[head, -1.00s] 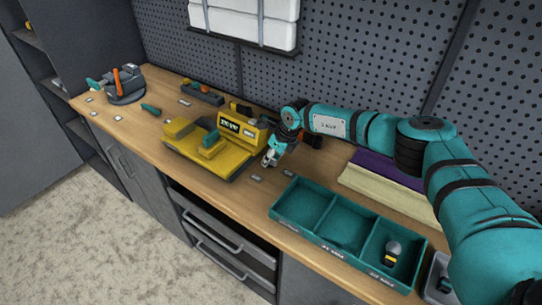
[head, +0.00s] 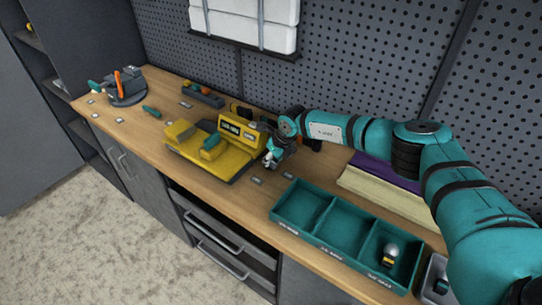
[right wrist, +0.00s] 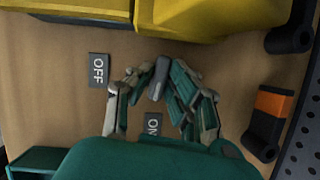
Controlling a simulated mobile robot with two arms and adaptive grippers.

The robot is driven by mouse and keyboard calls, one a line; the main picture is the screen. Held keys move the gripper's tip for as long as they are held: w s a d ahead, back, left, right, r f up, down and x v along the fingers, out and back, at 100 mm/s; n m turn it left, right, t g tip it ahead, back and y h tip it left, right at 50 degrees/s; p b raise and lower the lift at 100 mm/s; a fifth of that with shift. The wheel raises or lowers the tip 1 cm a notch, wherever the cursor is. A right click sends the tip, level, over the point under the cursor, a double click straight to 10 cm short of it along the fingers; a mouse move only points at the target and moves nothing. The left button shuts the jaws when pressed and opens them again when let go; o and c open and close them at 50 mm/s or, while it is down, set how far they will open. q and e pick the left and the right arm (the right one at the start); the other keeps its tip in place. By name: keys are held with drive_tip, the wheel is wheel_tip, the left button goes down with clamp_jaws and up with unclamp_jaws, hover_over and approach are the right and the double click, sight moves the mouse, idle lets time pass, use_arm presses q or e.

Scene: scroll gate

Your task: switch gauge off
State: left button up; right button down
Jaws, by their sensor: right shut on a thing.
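The yellow gauge unit (head: 225,165) stands on the bench in the middle of the head view, with a lit dark display whose text I cannot read. Its yellow edge (right wrist: 215,15) also spans the top of the right wrist view. My right gripper (head: 270,160) is beside its right end. In the right wrist view the gripper (right wrist: 155,85) is shut on a small dark grey block (right wrist: 158,78), seemingly the gauge switch. An OFF label (right wrist: 98,70) lies left of the fingers. An ON label (right wrist: 152,123) lies between them, partly hidden. My left gripper is not in view.
An orange and black object (right wrist: 270,110) lies right of the fingers. A green three-compartment tray (head: 318,238) stands at the bench front. Purple and cream stacks (head: 380,190) lie behind it. A pegboard (head: 350,60) closes the back.

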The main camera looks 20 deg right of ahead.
drive_tip(key=m+p, duration=0.1)
drive_tip(key=m+h+p, duration=0.1)
drive_tip(key=m, duration=0.1)
drive_tip(key=shift+a+r+m+t, duration=0.1)
drive_tip(key=shift+r+m+t, duration=0.1)
drive_tip(key=shift+m+t, duration=0.15)
drive_tip(key=shift+m+h+p, duration=0.55)
drive_tip(key=shift+m+h, duration=0.05)
drive_tip(key=shift+m, duration=0.35)
drive_tip(key=shift+a+f+m+h, duration=0.15)
drive_tip(key=shift+m+h, duration=0.15)
drive_tip(key=shift+m, duration=0.5)
drive_tip(key=shift+m+h+b, duration=0.3)
drive_tip(key=shift+m+b, duration=0.05)
drive_tip(key=shift+m, duration=0.65)
drive_tip(key=shift+w+f+m+h+b, duration=0.15)
drive_tip(key=shift+m+h+b, duration=0.3)
drive_tip(key=shift+m, duration=0.45)
drive_tip(key=m+g+h+b, duration=0.1)
drive_tip(key=m+b, duration=0.2)
drive_tip(key=shift+m, duration=0.4)
drive_tip(key=shift+m+g+h+b, duration=0.25)
drive_tip(key=shift+m+g+b, duration=0.1)
drive_tip(key=shift+m+b, duration=0.4)
drive_tip(key=shift+r, duration=0.2)
